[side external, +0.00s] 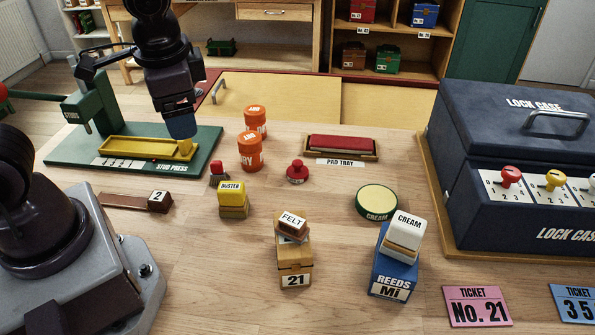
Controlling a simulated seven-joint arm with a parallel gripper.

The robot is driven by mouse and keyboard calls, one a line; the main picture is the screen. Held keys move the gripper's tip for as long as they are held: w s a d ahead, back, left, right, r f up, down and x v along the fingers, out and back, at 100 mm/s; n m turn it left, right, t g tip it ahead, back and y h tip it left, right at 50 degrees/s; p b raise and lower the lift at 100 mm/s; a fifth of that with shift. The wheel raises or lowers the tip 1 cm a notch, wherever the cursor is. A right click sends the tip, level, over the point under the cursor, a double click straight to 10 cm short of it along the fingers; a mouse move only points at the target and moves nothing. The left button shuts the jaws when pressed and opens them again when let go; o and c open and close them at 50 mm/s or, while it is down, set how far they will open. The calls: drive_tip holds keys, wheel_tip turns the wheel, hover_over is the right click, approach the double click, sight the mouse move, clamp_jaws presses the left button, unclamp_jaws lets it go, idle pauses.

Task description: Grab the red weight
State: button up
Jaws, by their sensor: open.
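A small round red piece with a knob on top (297,172), which looks like the red weight, stands upright on the wooden table in front of the pad tray. A smaller red-topped piece with a dark base (218,171) stands to its left, behind the yellow duster block. My gripper (181,130) is at the upper left, above the yellow part of the stud press (135,150), well apart from the red weight. It is open; its fingers are hard to make out, and a blue part shows at its lower end.
Orange jars (250,152) stand between my gripper and the red weight. The pad tray (341,147) is behind it, the cream tin (377,203) to its right. The felt block (293,224) and reeds box (394,272) are in front. The lock case (520,130) fills the right.

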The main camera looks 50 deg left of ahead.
drive_tip(key=w+a+f+m+g+y, duration=0.1)
drive_tip(key=w+a+f+m+y, duration=0.3)
drive_tip(key=w+f+m+y, duration=0.15)
drive_tip(key=m+t, duration=1.1)
drive_tip(key=m, duration=0.9)
hover_over(296, 167)
drive_tip(key=shift+y, duration=0.25)
drive_tip(key=f, duration=1.2)
drive_tip(key=shift+a+f, duration=0.15)
drive_tip(key=shift+a, duration=0.1)
drive_tip(key=shift+d+f, duration=0.15)
drive_tip(key=shift+f, duration=0.1)
wheel_tip(296, 167, down, 4)
drive_tip(key=shift+f, duration=0.15)
wheel_tip(296, 167, down, 3)
drive_tip(key=shift+r, duration=0.15)
drive_tip(key=shift+r+x, duration=0.2)
drive_tip(key=shift+x, duration=1.25)
drive_tip(key=shift+w, duration=0.15)
drive_tip(key=c, duration=0.9)
drive_tip(key=shift+r, duration=0.1)
drive_tip(key=shift+c, duration=0.8)
